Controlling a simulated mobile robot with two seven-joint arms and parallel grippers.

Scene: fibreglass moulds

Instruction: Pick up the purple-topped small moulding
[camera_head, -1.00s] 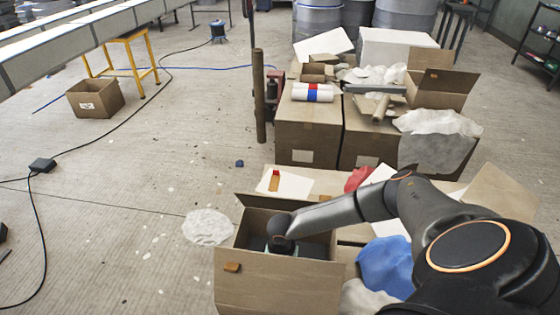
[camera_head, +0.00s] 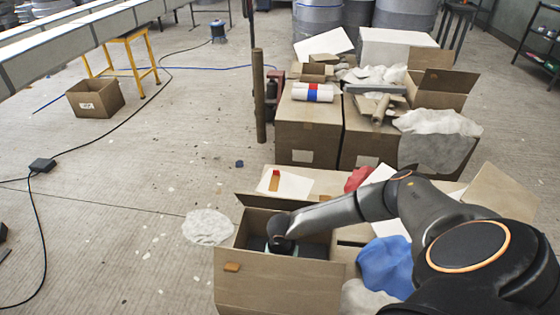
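I cannot make out a purple-topped small moulding in the head view. My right arm comes in from the right and reaches into an open cardboard box (camera_head: 280,288) at the lower middle. Its wrist is inside the box, and the gripper is hidden behind the box's front wall and the wrist. Whether it holds anything cannot be seen. Dark grey surfaces show inside the box around the wrist. My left gripper is not in view.
Blue cloth (camera_head: 386,266) and a red cloth (camera_head: 357,179) lie right of the box. Larger cartons (camera_head: 308,132) with rolls and wrapping stand behind. A brown post (camera_head: 259,95) stands upright. White crumpled sheet (camera_head: 207,227) lies on the floor at left, which is mostly open.

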